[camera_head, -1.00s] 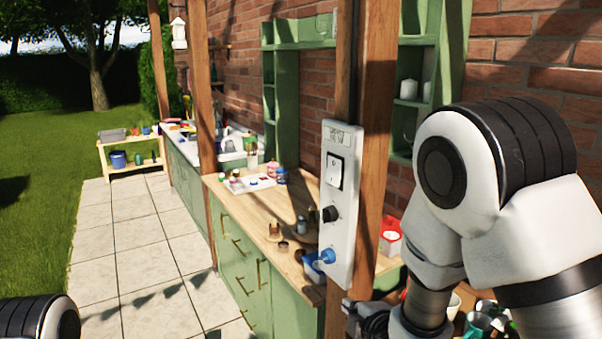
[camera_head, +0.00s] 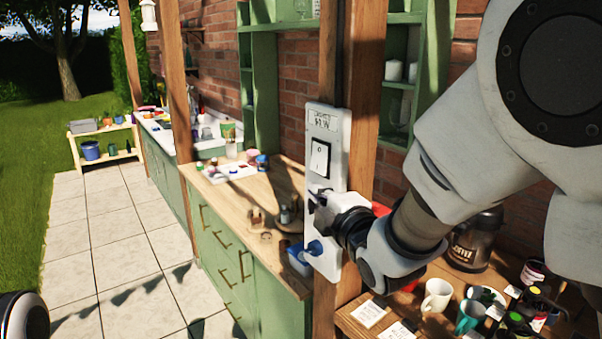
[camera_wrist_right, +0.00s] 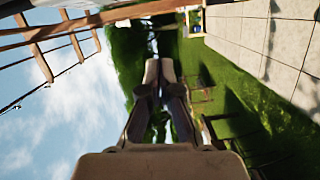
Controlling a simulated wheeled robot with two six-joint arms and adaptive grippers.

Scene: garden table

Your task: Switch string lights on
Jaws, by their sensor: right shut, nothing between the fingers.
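A white control panel (camera_head: 329,125) is fixed upright to a wooden post. It carries a printed label (camera_head: 324,121) too small to read, a white rocker switch (camera_head: 320,158) in a dark frame, and a blue knob or plug (camera_head: 314,248) low down. The black knob between them is mostly hidden by my right gripper. My right gripper (camera_head: 316,203) is in front of the panel, just below the rocker; I cannot tell whether it touches. Its fingers are closed together and empty in the right wrist view (camera_wrist_right: 160,75). My left gripper is out of view.
A wooden counter (camera_head: 284,183) with small items runs behind the panel on the left. A lower shelf holds a white mug (camera_head: 437,295), a teal mug (camera_head: 469,317) and a dark coffee urn (camera_head: 478,240) close under my right arm. The paved path (camera_head: 125,235) is clear.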

